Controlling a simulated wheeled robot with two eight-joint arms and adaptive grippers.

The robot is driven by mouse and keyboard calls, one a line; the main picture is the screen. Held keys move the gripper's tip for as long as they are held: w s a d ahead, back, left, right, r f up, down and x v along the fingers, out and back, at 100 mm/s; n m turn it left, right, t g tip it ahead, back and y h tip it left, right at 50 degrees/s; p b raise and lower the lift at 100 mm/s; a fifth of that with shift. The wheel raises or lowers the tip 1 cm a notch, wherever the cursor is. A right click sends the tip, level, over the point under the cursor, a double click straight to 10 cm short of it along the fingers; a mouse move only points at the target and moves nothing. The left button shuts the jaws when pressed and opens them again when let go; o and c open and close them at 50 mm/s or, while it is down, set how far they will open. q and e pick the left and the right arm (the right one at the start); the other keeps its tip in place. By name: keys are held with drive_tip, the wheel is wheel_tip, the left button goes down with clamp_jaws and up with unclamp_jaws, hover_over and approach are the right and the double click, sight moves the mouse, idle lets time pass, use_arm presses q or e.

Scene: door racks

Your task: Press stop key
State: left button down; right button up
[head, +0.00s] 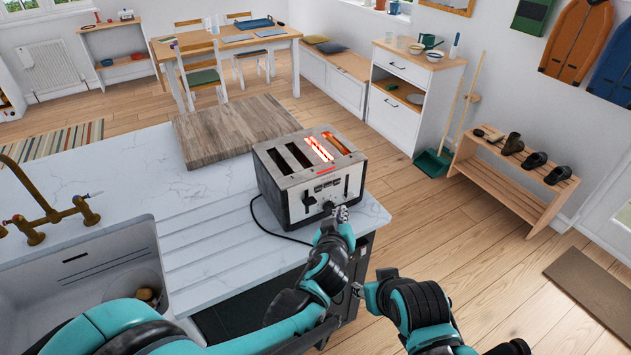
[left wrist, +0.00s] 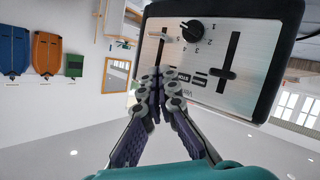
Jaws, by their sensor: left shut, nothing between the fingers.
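The silver-and-black toaster (head: 300,190) stands at the counter's right end. Two of its slots glow red, and something brown shows in the rightmost slot. In the left wrist view its front panel (left wrist: 205,45) shows a black dial (left wrist: 192,31), a lever (left wrist: 225,74) and a column of small keys (left wrist: 185,75), one seemingly lettered stop. My left gripper (head: 340,213) is in front of this panel. Its fingers (left wrist: 158,84) are together and empty, close beside the keys; I cannot tell whether they touch. My right gripper (head: 357,289) is lower, away from the toaster; its fingers are too small to read.
A wooden board (head: 235,132) lies behind the toaster on the marble counter (head: 130,180). A black cord (head: 268,229) curves on the counter beside it. The sink (head: 85,270) and brass tap (head: 45,212) are at left. Open floor lies right of the counter.

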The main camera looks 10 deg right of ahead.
sight(328, 185)
use_arm(q)
drive_tip(key=d, duration=0.1)
drive_tip(key=d+h, duration=0.1)
drive_tip(key=shift+s+d+f, duration=0.1)
drive_tip(key=shift+s+d, duration=0.25)
drive_tip(key=shift+s, duration=0.05)
use_arm(e)
drive_tip(key=shift+s+a+r, duration=0.1)
drive_tip(key=shift+a+r, duration=0.25)
use_arm(q)
drive_tip(key=shift+w, duration=0.1)
drive_tip(key=shift+w+a+p, duration=0.1)
drive_tip(key=shift+w+a, duration=0.45)
drive_tip(key=shift+w, duration=0.8)
drive_tip(key=shift+w+a+p, duration=0.1)
drive_tip(key=shift+w+a, duration=0.4)
drive_tip(key=shift+w, duration=0.9)
drive_tip(key=shift+w+a+p, duration=0.1)
drive_tip(key=shift+w+a, duration=0.45)
drive_tip(key=shift+w, duration=0.8)
use_arm(e)
drive_tip(key=shift+r, duration=0.15)
use_arm(q)
drive_tip(key=shift+w+a, duration=0.1)
drive_tip(key=shift+w, duration=0.25)
